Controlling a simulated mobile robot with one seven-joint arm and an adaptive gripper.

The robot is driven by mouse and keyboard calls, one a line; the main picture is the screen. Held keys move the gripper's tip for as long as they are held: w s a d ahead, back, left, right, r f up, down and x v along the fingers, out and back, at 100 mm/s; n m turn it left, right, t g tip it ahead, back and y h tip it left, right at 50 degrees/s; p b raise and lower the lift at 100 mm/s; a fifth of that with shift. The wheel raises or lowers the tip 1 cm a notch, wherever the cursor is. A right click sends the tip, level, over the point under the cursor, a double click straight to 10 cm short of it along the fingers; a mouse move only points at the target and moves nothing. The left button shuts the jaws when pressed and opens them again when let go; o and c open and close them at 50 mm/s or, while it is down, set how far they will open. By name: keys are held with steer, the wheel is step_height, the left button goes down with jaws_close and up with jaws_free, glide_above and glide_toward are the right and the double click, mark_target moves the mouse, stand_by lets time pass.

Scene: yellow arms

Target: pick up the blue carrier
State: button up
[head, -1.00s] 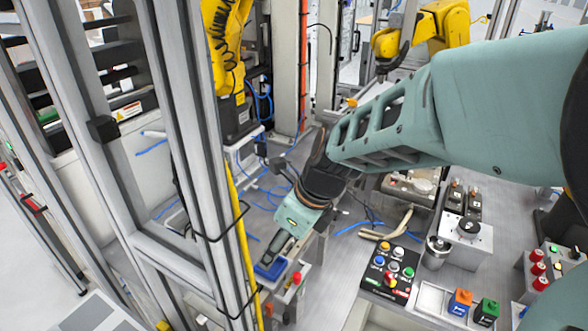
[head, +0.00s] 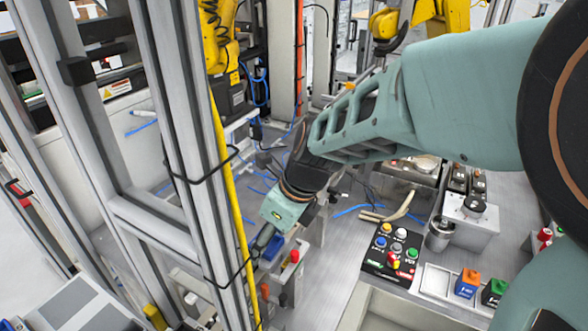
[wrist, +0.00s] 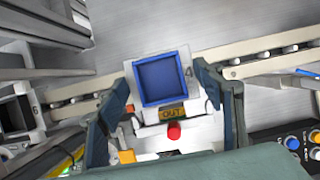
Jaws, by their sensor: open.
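The blue carrier (wrist: 163,80) is a square, open-topped tray, empty inside, on a white block marked 4 in the wrist view. It also shows in the head view (head: 273,248), partly hidden behind my gripper (head: 262,240). My gripper is open. In the wrist view its two dark fingers (wrist: 162,84) stand to the left and right of the carrier, with a gap on each side. I cannot tell how far the fingertips are above or beside the block.
A red button (wrist: 174,131) and an OUT label (wrist: 172,113) sit just in front of the carrier. A beige rail (wrist: 262,58) runs behind the right finger. An aluminium post (head: 190,150) with a yellow cable stands close left of my gripper. A button panel (head: 393,250) is to the right.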

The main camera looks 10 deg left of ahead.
steer(key=shift+r, duration=0.1)
steer(key=shift+c, duration=0.6)
steer(key=c, duration=1.4)
